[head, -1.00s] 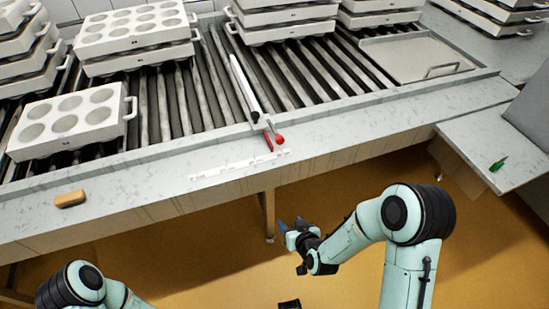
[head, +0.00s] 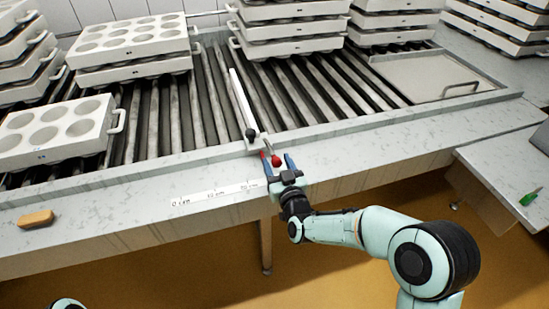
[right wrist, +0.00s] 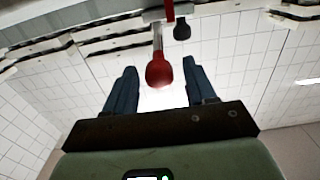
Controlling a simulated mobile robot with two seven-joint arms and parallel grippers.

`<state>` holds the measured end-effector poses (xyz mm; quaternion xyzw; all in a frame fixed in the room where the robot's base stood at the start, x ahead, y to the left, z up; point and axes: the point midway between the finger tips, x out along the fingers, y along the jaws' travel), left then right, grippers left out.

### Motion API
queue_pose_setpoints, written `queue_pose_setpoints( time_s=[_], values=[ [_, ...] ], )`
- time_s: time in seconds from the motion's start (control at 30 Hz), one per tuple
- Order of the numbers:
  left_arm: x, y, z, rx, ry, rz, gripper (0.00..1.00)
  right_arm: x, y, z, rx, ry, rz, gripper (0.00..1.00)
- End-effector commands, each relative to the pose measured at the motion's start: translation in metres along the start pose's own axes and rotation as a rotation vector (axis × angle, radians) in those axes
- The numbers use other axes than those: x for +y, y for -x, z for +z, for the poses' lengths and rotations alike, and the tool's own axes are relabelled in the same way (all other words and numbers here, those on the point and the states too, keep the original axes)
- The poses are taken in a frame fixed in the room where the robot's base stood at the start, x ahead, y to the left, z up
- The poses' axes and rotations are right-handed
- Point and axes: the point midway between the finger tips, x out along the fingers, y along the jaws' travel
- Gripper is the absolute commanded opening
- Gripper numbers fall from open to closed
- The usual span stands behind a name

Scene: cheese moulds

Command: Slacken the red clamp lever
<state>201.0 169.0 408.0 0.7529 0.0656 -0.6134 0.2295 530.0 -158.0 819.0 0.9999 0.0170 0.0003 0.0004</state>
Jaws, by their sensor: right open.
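The red clamp lever with its round red knob (head: 276,160) is at the front edge of the roller conveyor, by the foot of a white guide bar (head: 241,98). A black knob (head: 251,134) stands beside it. My right gripper (head: 278,163) is open, with its blue fingers on either side of the red knob in the head view. In the right wrist view the red knob (right wrist: 159,72) hangs between the two open fingers (right wrist: 160,85), with gaps on both sides. My left gripper is out of view; only a bit of my left arm shows.
A scale strip (head: 215,196) and a tan block (head: 36,218) lie on the front ledge. White mould trays (head: 50,152) stand on the rollers at left and behind. A metal plate (head: 425,75) lies at right. A green object (head: 528,199) rests on the side table.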

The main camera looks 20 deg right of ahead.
Motion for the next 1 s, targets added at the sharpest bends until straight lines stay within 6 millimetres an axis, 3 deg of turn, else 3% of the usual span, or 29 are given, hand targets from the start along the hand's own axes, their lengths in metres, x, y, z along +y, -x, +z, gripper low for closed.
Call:
queue_pose_setpoints(
  time_s=[0.2, 0.57, 0.77, 1.0],
  values=[
    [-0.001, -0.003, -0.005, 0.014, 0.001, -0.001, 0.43, 0.0, -0.025, 0.001, 0.0, 0.0, -0.001, 0.55],
    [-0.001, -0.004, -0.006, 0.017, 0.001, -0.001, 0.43, 0.0, -0.029, 0.0, 0.0, 0.0, -0.001, 0.55],
    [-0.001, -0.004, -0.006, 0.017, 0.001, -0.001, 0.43, 0.0, -0.029, 0.0, 0.0, 0.0, -0.001, 0.0],
    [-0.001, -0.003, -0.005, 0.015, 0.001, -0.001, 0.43, 0.0, -0.029, -0.001, -0.001, 0.0, -0.001, 0.0]
  ],
)
